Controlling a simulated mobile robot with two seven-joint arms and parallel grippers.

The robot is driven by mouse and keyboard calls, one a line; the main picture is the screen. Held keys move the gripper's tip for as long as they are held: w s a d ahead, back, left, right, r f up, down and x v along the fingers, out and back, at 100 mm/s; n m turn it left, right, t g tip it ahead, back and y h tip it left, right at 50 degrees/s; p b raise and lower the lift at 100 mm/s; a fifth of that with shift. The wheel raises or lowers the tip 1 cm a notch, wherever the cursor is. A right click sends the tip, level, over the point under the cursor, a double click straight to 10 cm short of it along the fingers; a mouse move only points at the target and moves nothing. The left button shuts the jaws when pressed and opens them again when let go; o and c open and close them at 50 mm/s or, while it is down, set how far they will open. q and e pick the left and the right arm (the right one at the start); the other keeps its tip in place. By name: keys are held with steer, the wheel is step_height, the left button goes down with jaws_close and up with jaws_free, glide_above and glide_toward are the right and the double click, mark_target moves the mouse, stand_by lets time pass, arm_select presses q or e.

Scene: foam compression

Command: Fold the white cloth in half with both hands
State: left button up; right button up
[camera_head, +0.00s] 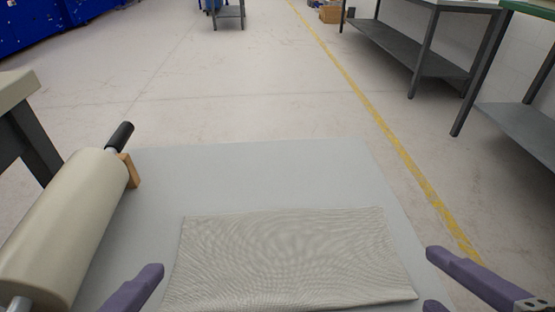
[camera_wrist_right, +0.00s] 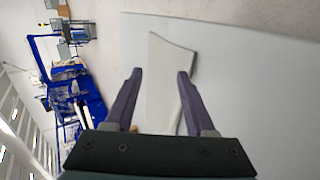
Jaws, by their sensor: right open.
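The white cloth (camera_head: 290,260) is a pale, finely woven rectangle lying flat on the light grey table top (camera_head: 260,165). Its near edge runs close to the bottom of the head view. In the right wrist view the cloth (camera_wrist_right: 165,85) shows between and beyond my fingers. My right gripper (camera_head: 432,281) is open and empty, just right of the cloth's near right corner. Both its fingers (camera_wrist_right: 160,74) show apart in the right wrist view. My left gripper (camera_head: 150,275) is just left of the cloth. Only one purple finger of it shows clearly, so its opening is hidden.
A large cream roller (camera_head: 65,225) with a black handle (camera_head: 120,136) lies along the table's left side, by a small wooden block (camera_head: 130,170). The table top beyond the cloth is clear. Grey workbenches (camera_head: 420,50) stand farther off at the right.

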arm_select(q)
steer(key=s+r, duration=0.1)
steer(key=r, duration=0.1)
steer(key=s+r, duration=0.2)
steer(key=shift+s, duration=0.1)
arm_select(e)
steer(key=s+r, duration=0.1)
steer(key=r, duration=0.1)
steer(key=s+r, duration=0.2)
